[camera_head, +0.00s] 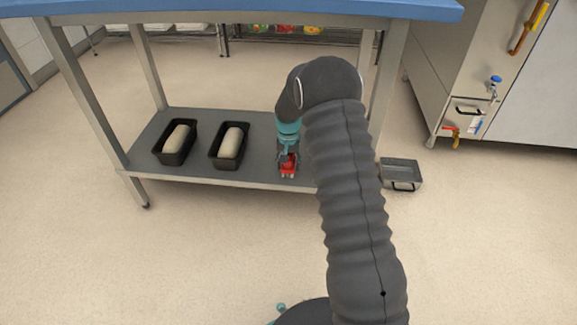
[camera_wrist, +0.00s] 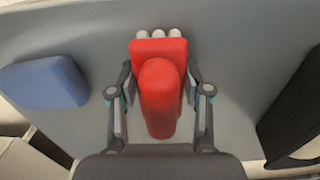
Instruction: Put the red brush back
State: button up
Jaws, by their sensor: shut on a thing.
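The red brush (camera_head: 289,164) is at the front edge of the table's grey lower shelf (camera_head: 190,118), right of two loaf pans. In the wrist view the red brush (camera_wrist: 160,95) has a rounded handle towards me and pale bristle tufts at its far end. My gripper (camera_head: 288,154) reaches down to it, with one finger on each side, shut on the brush. I cannot tell whether the brush touches the shelf or is just above it. My arm hides the shelf's right end in the head view.
Two black pans with dough (camera_head: 175,143) (camera_head: 229,146) stand left on the shelf. In the wrist view a blue block (camera_wrist: 45,83) lies left of the brush and a black pan edge (camera_wrist: 296,120) is right. A grey bin (camera_head: 400,172) sits on the floor, right. The blue tabletop (camera_head: 230,10) overhangs the shelf.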

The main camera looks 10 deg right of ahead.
aim_at(289, 155)
jog(key=shift+f, duration=0.3)
jog(key=shift+f, duration=0.2)
jog(key=o, duration=1.1)
jog(key=shift+r, duration=0.1)
notch_tip(289, 155, up, 12)
jog(key=shift+r+p, duration=0.1)
jog(key=shift+p, duration=0.65)
